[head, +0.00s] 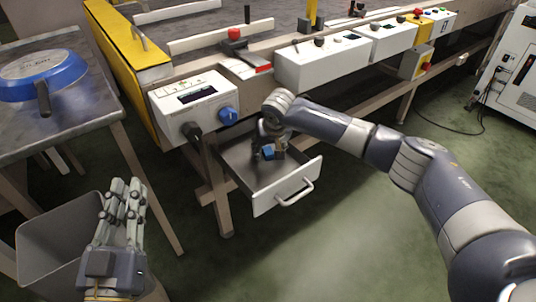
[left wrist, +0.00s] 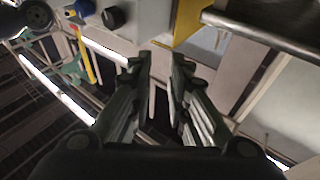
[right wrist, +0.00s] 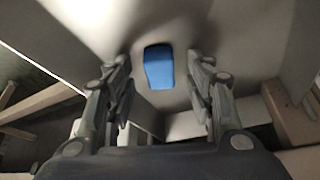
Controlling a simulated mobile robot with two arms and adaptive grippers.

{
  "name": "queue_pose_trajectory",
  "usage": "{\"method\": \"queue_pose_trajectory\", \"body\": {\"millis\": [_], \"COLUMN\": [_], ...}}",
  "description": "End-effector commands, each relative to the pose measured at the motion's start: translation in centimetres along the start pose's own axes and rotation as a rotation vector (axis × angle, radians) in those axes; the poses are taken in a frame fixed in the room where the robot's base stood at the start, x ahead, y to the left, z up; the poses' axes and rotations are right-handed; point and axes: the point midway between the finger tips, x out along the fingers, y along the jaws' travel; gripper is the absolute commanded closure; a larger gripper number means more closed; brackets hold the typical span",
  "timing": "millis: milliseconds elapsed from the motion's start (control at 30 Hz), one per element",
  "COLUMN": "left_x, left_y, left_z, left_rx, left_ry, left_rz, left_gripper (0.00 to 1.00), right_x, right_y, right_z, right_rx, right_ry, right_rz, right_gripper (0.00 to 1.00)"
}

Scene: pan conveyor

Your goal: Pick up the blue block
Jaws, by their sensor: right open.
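The blue block (head: 268,153) lies in the open metal drawer (head: 290,191) under the conveyor. In the right wrist view the blue block (right wrist: 159,67) rests on the drawer's grey floor. My right gripper (right wrist: 160,78) is open, with its fingers to either side of the block in that view and no visible contact. In the head view my right gripper (head: 262,146) reaches down into the drawer and partly hides its inside. My left gripper (head: 126,190) is empty, its fingers slightly apart, above a grey bin and far from the block.
The conveyor's control boxes (head: 195,103) stand above. A blue pan (head: 42,75) lies on a metal table at left. The grey bin (head: 50,240) stands below.

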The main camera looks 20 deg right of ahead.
Motion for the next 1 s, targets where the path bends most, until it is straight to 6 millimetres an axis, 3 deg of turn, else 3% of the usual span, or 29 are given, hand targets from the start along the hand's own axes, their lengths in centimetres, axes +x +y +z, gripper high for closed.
{"method": "queue_pose_trajectory", "body": {"millis": [133, 333, 833, 1000], "left_x": [0.0, 0.0, 0.0, -0.2], "left_y": [0.0, 0.0, 0.0, -0.2], "left_z": [0.0, 0.0, 0.2, 1.8], "left_rx": [0.0, 0.0, 0.0, 0.002], "left_ry": [-0.001, -0.002, -0.017, -0.1], "left_rz": [0.0, 0.0, -0.001, -0.005], "left_gripper": [0.83, 0.83, 0.83, 0.83], "right_x": [0.0, 0.0, -0.2, -0.7], "right_y": [0.0, 0.0, 0.0, 0.0], "right_z": [0.0, 0.0, -0.1, -0.3], "right_rx": [0.0, 0.0, 0.0, 0.0], "right_ry": [0.0, 0.0, 0.0, -0.001], "right_rz": [0.0, 0.0, 0.0, -0.001], "right_gripper": [0.51, 0.84, 0.85, 0.85]}}
